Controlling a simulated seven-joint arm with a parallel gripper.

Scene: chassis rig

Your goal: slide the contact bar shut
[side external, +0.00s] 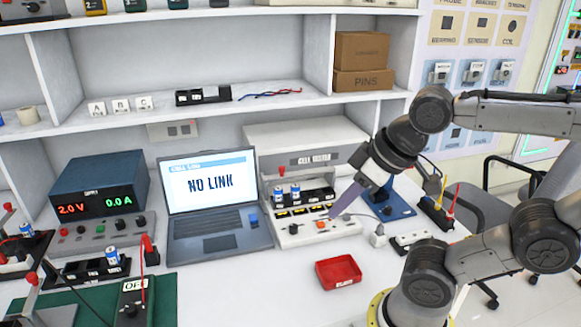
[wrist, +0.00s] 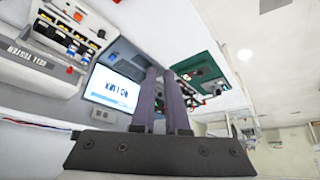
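I cannot pick out the contact bar with certainty. The white cell tester (side external: 322,232) stands right of the laptop, with a black tray (side external: 312,195), blue-and-white cells (side external: 295,192) and a red knob (side external: 281,171) at its back left. The tester also shows at upper left in the wrist view (wrist: 45,62). My gripper (side external: 334,214) points down-left over the tester's right front, close to its panel; I cannot tell whether it touches. In the wrist view the two purple fingers (wrist: 162,70) stand slightly apart, with nothing seen between them.
The laptop (side external: 210,235) reads "NO LINK". A red tray (side external: 338,272) lies in front of the tester. A blue board (side external: 385,202) and a power strip (side external: 420,238) lie to the right. The supply (side external: 100,185) stands left, and a green mat (side external: 90,300) with an "OFF" sign lies at front left.

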